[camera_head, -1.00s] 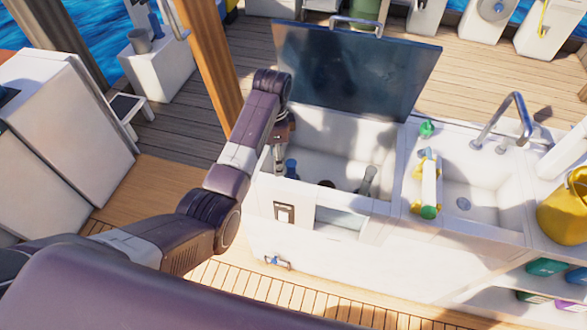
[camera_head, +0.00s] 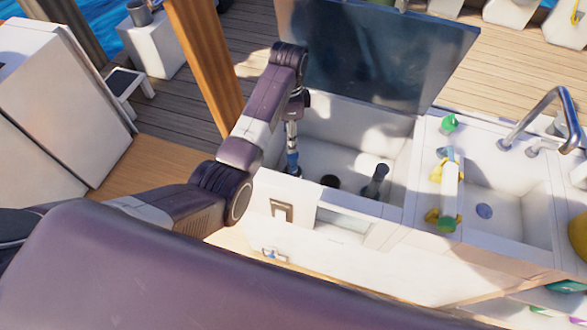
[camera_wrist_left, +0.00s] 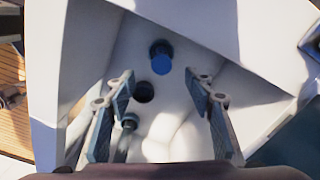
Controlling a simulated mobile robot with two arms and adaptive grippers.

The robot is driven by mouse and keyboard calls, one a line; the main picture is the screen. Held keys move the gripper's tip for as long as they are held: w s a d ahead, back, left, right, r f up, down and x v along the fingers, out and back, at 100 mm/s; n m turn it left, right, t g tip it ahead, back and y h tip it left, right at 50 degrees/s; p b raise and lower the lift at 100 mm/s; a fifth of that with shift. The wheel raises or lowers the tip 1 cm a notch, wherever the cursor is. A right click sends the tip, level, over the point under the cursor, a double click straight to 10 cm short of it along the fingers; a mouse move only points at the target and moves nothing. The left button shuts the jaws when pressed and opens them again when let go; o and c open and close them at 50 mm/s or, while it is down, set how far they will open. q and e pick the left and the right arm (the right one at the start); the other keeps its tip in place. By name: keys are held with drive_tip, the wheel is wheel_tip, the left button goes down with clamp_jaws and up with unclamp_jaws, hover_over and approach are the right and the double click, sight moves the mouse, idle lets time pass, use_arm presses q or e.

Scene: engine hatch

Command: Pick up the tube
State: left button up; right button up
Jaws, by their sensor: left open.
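A grey tube-like piece (camera_head: 376,182) stands tilted inside the open hatch bay, towards its right side. A blue-topped piece (camera_head: 292,163) is at the bay's left; its blue round top (camera_wrist_left: 160,62) shows ahead of the fingers in the left wrist view. A dark round opening (camera_head: 330,181) lies between these two, also in the wrist view (camera_wrist_left: 145,92). My left gripper (camera_head: 292,138) points down into the bay at its left side, above the blue-topped piece. In the wrist view its fingers (camera_wrist_left: 161,86) are apart with nothing gripped. My right gripper is out of view.
The dark hatch lid (camera_head: 370,55) stands raised behind the bay. To the right, a white cylinder with yellow and green ends (camera_head: 449,190) lies by a sink (camera_head: 510,215) with a tap (camera_head: 540,120). A wooden post (camera_head: 205,70) rises left of my arm.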

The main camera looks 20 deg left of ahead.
use_arm(q)
drive_tip(key=b, duration=0.3)
hover_over(292, 156)
drive_tip(key=f, duration=0.4)
drive_tip(key=shift+w+a+f, duration=0.1)
drive_tip(key=shift+w+a, duration=0.1)
drive_tip(key=shift+a, duration=0.15)
drive_tip(key=shift+d+f, duration=0.15)
drive_tip(key=shift+f, duration=1.75)
drive_tip(key=shift+d+f, duration=0.1)
drive_tip(key=shift+f, duration=1.75)
clamp_jaws()
drive_tip(key=shift+w, duration=0.1)
